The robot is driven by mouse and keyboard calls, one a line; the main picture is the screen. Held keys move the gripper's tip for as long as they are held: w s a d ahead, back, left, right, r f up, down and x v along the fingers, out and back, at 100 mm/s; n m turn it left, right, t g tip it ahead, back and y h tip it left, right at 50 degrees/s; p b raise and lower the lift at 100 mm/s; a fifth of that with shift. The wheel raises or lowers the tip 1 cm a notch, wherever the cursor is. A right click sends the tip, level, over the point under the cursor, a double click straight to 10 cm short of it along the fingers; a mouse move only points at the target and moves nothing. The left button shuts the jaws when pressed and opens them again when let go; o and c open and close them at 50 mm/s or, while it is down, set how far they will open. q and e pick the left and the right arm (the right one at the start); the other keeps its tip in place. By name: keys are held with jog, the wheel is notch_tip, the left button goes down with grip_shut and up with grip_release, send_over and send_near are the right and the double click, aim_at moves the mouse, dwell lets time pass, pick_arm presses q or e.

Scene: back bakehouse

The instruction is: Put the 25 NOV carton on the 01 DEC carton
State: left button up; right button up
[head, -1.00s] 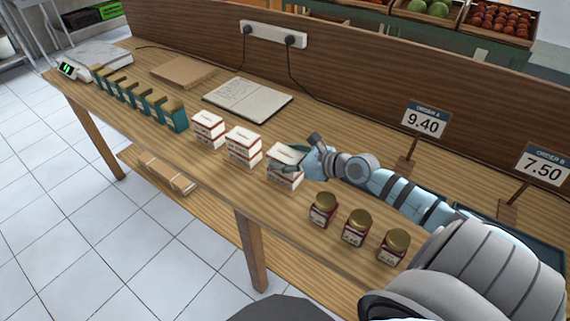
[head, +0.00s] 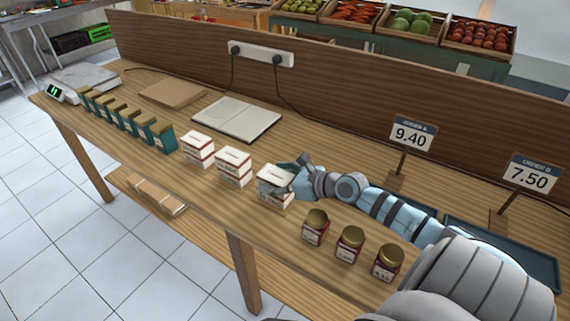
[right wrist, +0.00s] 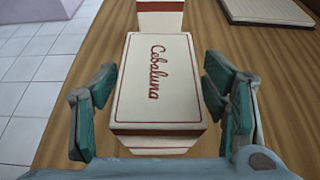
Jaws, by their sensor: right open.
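I cannot read the dates, so I cannot tell which is 25 NOV or 01 DEC. My right gripper (head: 285,176) is at the right stack. In the right wrist view, my right gripper (right wrist: 160,82) is open, its fingers on both sides of the top carton (right wrist: 155,100) marked "Cebaluna", with gaps showing. Another carton shows below it, and one beyond (right wrist: 160,14). My left gripper is out of view.
Teal packets (head: 125,117) stand to the left. Price signs (head: 412,134) and a dark tray (head: 510,252) are at the right.

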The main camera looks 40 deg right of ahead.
aim_at(291, 180)
jog(key=p+v, duration=0.2)
jog(key=v, duration=0.6)
jog(key=shift+s+d+r, duration=0.2)
jog(key=shift+s, duration=0.15)
jog(key=p+v, duration=0.3)
jog(key=shift+s+a+r, duration=0.1)
jog(key=shift+a+r, duration=0.05)
